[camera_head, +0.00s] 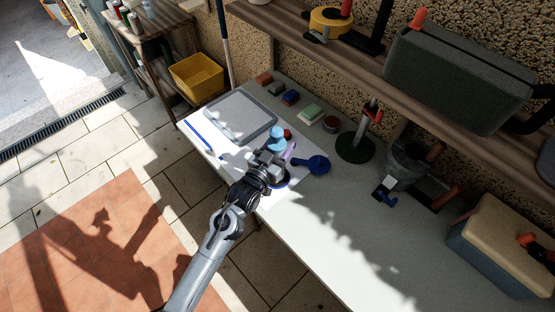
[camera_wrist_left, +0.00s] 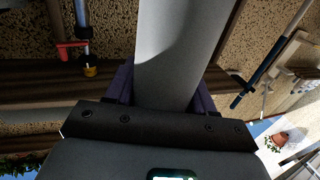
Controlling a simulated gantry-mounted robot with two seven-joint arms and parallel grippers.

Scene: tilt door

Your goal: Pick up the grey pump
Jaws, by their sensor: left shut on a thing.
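My left gripper (camera_head: 273,152) is over the left part of the worktable in the head view, among several small things. In the left wrist view its dark fingers are closed on the two sides of a smooth, pale grey body, which I take to be the grey pump (camera_wrist_left: 182,50). Its upper end runs out of the picture and its lower end is hidden by the gripper housing. In the head view the gripper mostly hides what it holds, and I cannot tell whether it touches the table. My right gripper is not in view.
Close to the gripper are a light blue item (camera_head: 277,132) and a dark blue round item (camera_head: 319,165). A shelf (camera_head: 330,58) overhangs the back. The front middle is clear.

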